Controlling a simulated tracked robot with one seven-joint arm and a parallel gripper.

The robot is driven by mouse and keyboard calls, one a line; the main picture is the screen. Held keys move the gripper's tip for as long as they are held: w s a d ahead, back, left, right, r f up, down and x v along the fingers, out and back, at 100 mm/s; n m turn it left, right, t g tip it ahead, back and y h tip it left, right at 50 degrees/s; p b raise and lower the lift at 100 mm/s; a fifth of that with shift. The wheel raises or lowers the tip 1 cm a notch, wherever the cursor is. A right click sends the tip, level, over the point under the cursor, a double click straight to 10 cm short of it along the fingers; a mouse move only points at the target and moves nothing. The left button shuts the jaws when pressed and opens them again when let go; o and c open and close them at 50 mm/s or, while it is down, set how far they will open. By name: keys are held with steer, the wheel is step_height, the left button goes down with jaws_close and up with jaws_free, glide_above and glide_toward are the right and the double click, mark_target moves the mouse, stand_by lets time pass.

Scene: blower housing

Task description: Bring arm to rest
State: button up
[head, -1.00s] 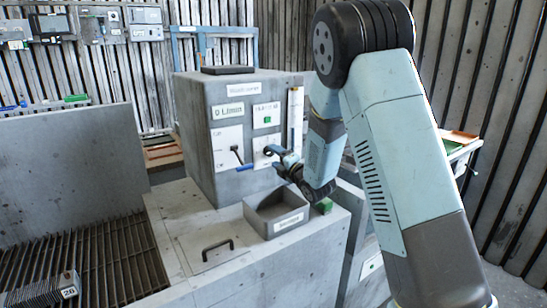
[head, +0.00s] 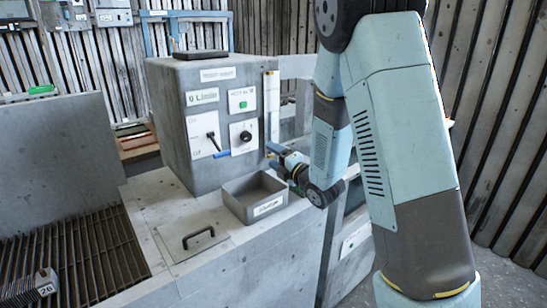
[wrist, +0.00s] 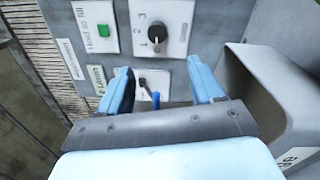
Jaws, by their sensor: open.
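My arm reaches down from the upper right in the head view. My gripper (head: 278,157) is at the right of the grey control box (head: 160,120), above the right end of the open tray (head: 262,205). In the wrist view my gripper (wrist: 159,68) has its two blue fingers spread, with nothing held between them. Beyond the fingers are the black dial (wrist: 157,36), the green button (wrist: 103,30) and a lever with a blue end (wrist: 155,97). The dial (head: 246,136) and lever (head: 213,141) also show uncovered in the head view. The fingers appear apart from the panel.
The tray wall (wrist: 262,95) is close on the right in the wrist view. A lid with a black handle (head: 198,237) lies on the concrete bench left of the tray. A slatted grate (head: 70,260) is at the lower left. A corrugated wall (head: 490,130) stands at the right.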

steer(key=s+d+r+m+g+h, duration=0.2)
steer(key=s+d+r+m+h, duration=0.25)
steer(key=d+m, duration=0.3)
steer(key=s+d+r+m+g+h, duration=0.1)
steer(key=s+d+r+m+h, duration=0.3)
steer(key=d+r+m+h, duration=0.25)
steer(key=s+d+r+m+g, duration=0.1)
steer(key=s+m+g, duration=0.2)
steer(key=s, duration=0.9)
steer(key=s+d+r+m+g, duration=0.1)
steer(key=s+m+g, duration=0.2)
steer(key=s+m, duration=0.7)
steer(key=s, duration=0.3)
steer(key=shift+s+d+g+y, duration=0.2)
steer(key=shift+d+g+y, duration=0.1)
steer(key=shift+d+g, duration=0.1)
